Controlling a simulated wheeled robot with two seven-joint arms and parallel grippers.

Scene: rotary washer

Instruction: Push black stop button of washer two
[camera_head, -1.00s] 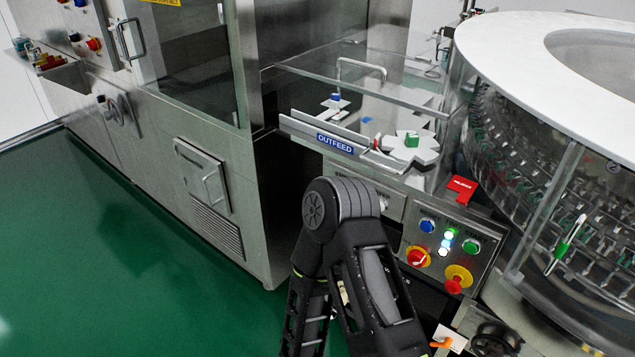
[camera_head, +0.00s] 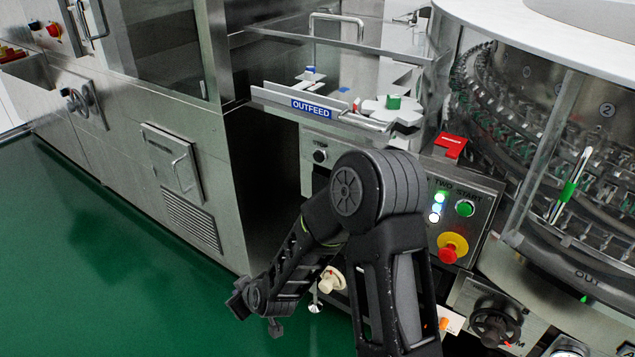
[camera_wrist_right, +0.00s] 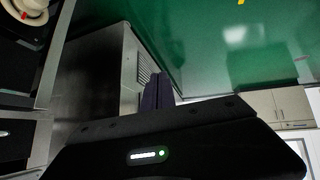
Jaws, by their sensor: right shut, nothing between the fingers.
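The black stop button (camera_head: 320,156) sits on a grey panel under the blue OUTFEED sign, below a small dark label. It is unobstructed in the head view, up and left of my arm's bent joint. My right arm folds down to the left, and my right gripper (camera_head: 240,303) hangs low before the dark side of the machine, well below and left of the button. In the right wrist view its dark fingers (camera_wrist_right: 158,92) are together and empty, pointing toward the machine side and floor. The button cannot be made out there. My left gripper is not in view.
The control panel (camera_head: 480,206) right of my arm carries a green start button (camera_head: 465,208), lit lamps and a red emergency stop (camera_head: 448,254); my arm covers its left part. A handwheel (camera_head: 495,322) stands lower right. Green floor (camera_head: 110,270) is free at left.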

